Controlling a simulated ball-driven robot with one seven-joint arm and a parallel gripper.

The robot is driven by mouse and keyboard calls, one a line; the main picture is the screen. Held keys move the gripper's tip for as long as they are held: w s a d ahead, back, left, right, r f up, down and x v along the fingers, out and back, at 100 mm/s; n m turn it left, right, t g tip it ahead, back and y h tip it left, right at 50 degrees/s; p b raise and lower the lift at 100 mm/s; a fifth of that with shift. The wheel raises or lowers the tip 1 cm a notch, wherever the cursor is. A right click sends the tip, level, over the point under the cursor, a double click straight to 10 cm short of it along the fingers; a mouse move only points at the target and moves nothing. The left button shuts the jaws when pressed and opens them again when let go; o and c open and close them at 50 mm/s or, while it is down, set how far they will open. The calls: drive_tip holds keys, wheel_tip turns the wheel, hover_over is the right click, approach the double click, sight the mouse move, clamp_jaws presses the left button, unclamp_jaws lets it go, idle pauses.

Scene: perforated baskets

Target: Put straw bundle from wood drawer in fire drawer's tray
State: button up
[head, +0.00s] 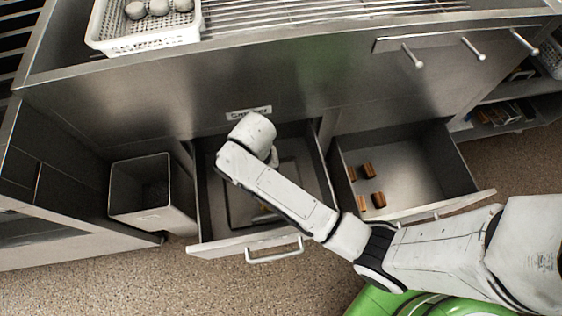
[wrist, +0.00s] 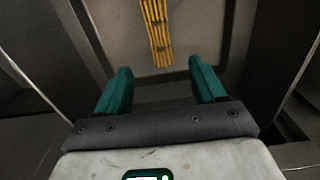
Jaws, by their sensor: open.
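The straw bundle (wrist: 156,30) is a yellow bound bundle lying in the tray (head: 238,205) inside the open left drawer (head: 220,245). In the head view my arm hides most of it. My gripper (wrist: 158,72) is open and empty, with its teal fingers inside the left drawer space. The bundle lies beyond the fingertips, apart from them, in the upper part of the wrist view. The open right drawer (head: 430,208) holds several brown wood pieces (head: 378,200) and no straw bundle that I can see.
A white perforated basket (head: 140,42) with grey round items stands on the counter by the grill bars (head: 300,12). An open metal bin (head: 150,215) stands left of the drawers. My arm crosses over the right drawer's front corner.

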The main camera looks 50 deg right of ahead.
drive_tip(key=s+d+r+n, duration=0.3)
drive_tip(key=s, duration=0.5)
drive_tip(key=s+d+r+n+t, duration=0.1)
drive_tip(key=s+d+r+n, duration=0.2)
drive_tip(key=s, duration=0.6)
drive_tip(key=shift+d+r+n, duration=0.2)
drive_tip(key=shift+d+n, duration=0.2)
drive_tip(key=shift+d, duration=0.35)
